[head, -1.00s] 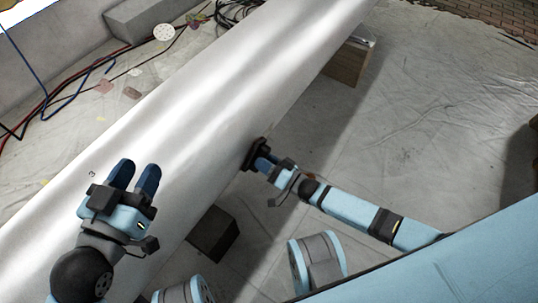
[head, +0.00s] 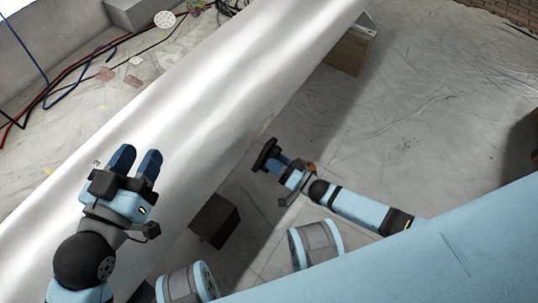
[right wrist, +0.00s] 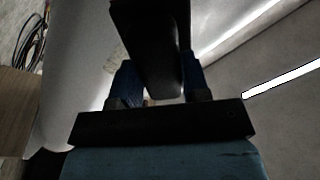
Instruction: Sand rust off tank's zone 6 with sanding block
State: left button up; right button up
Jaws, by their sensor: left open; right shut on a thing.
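The tank (head: 190,130) is a long, pale, shiny cylinder lying diagonally across the head view. A small dark mark (head: 97,163) shows on its left part. A faint brownish patch (head: 266,124) shows near its lower right edge, and a yellowish patch shows in the right wrist view (right wrist: 115,60). My right gripper (head: 277,163) is shut on the black sanding block (head: 266,154), which appears just off the tank's lower right side. The block (right wrist: 155,50) hides part of the tank in the right wrist view. My left gripper (head: 137,162) is open and empty, above the tank's left part.
A wooden support block (head: 347,52) and a dark support block (head: 214,220) stand by the tank. Cables (head: 60,92) and discs (head: 164,19) lie beyond it. Sheeted floor (head: 440,100) to the right is mostly clear.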

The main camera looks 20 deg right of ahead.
jog(key=shift+v, duration=0.75)
jog(key=shift+p+v, duration=0.45)
jog(key=shift+v, duration=1.05)
